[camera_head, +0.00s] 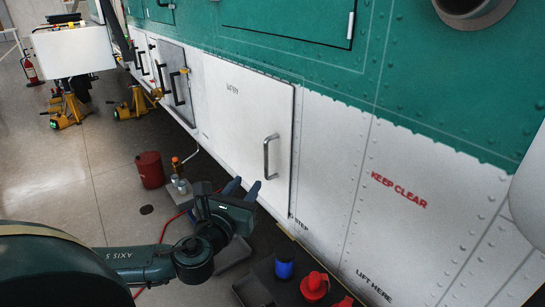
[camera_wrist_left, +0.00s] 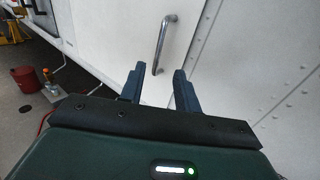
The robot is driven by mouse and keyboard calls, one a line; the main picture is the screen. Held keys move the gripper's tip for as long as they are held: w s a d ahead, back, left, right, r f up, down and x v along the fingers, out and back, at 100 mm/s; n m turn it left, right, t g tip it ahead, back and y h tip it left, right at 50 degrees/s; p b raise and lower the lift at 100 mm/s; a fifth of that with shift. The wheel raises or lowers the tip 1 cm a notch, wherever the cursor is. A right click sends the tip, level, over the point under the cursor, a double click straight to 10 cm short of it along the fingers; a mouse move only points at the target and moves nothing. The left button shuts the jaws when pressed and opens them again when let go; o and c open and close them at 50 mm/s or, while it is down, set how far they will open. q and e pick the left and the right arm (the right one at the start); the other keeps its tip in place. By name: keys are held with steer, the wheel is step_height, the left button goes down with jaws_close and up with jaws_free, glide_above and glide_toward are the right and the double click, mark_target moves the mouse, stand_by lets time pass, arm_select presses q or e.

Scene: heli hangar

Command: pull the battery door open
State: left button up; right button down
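The battery door (camera_head: 235,125) is a white panel with small dark lettering, low on the helicopter's side. It looks closed, and a thin line runs down its right edge. Its upright metal bar handle (camera_head: 270,157) is near that edge. The handle also shows in the left wrist view (camera_wrist_left: 163,45), beyond the fingertips and between them in the picture. My left gripper (camera_head: 243,188) is open and empty, below and left of the handle and apart from it. Its two fingers also show apart in the left wrist view (camera_wrist_left: 157,80). My right gripper is not in view.
A red can (camera_head: 150,169) and a small bottle stand on the floor left of my gripper. A blue cap (camera_head: 284,270) and red items (camera_head: 314,286) are on a dark surface at the bottom. More handled doors (camera_head: 174,80) and yellow jacks (camera_head: 137,104) are further back.

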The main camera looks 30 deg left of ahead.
mark_target(266, 158)
arm_select(q)
steer(key=w, duration=0.3)
steer(key=w+a, duration=0.1)
steer(key=w, duration=0.3)
steer(key=w+a+p, duration=0.1)
steer(key=w, duration=0.3)
steer(key=shift+w+a, duration=0.1)
steer(key=shift+w, duration=0.15)
jaws_close()
